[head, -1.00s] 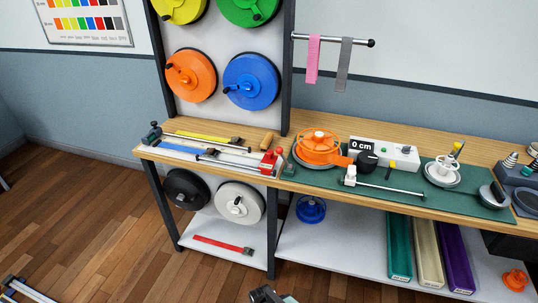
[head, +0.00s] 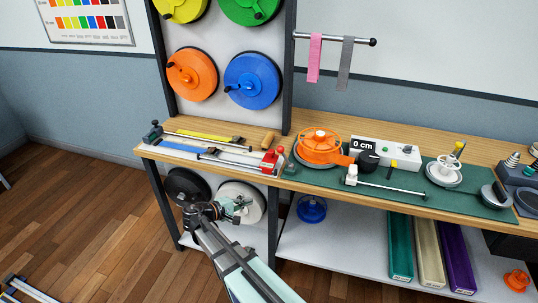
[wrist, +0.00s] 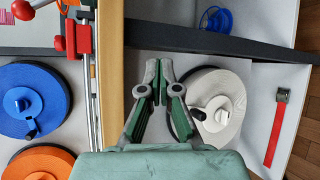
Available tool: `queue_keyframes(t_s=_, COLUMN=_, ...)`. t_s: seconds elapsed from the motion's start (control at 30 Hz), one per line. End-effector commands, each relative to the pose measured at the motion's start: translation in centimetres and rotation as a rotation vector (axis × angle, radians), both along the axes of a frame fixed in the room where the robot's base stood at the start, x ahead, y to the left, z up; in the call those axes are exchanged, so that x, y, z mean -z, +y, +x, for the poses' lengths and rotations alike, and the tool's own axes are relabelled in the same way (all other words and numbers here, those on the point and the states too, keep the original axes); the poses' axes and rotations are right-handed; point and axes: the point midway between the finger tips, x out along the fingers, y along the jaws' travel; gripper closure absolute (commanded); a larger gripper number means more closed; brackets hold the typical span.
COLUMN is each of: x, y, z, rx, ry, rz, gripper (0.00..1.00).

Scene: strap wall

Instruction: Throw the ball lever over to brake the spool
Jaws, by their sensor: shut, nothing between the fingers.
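My gripper (head: 241,204) is shut and empty, low in front of the rack; its fingers (wrist: 159,78) point away from the wrist camera. In the head view it overlaps the white spool (head: 254,193) on the lower panel. In the wrist view the white spool (wrist: 221,84) is just right of the fingers, with a black-ball handle (wrist: 198,114); whether they touch is unclear. A black spool (head: 180,184) is partly behind my arm. A red clamp (head: 270,158) on the bench has red balls (wrist: 58,43). Which ball lever is meant I cannot tell.
Orange (head: 192,75) and blue (head: 252,80) spools hang above the bench. A bench edge (wrist: 110,70) runs left of the fingers in the wrist view. A red strap (wrist: 273,135) lies on the lower shelf. Another orange reel (head: 320,158) sits on the bench.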

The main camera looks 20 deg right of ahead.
Motion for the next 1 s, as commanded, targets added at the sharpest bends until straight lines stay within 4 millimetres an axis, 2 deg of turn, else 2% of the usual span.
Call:
queue_keyframes(t_s=0.03, x=-2.3, y=0.4, z=1.7, rx=-0.011, ry=-0.032, rz=-0.064, gripper=1.00)
queue_keyframes(t_s=0.13, x=-6.4, y=0.7, z=3.4, rx=-0.023, ry=-0.085, rz=-0.194, gripper=1.00)
queue_keyframes(t_s=0.2, x=-8.5, y=0.7, z=4.0, rx=-0.025, ry=-0.110, rz=-0.271, gripper=1.00)
queue_keyframes(t_s=0.33, x=-10.8, y=1.0, z=4.5, rx=-0.027, ry=-0.138, rz=-0.382, gripper=1.00)
queue_keyframes(t_s=0.53, x=-12.4, y=1.2, z=4.4, rx=-0.023, ry=-0.156, rz=-0.456, gripper=1.00)
queue_keyframes(t_s=1.0, x=-12.5, y=0.7, z=4.4, rx=-0.017, ry=-0.153, rz=-0.456, gripper=1.00)
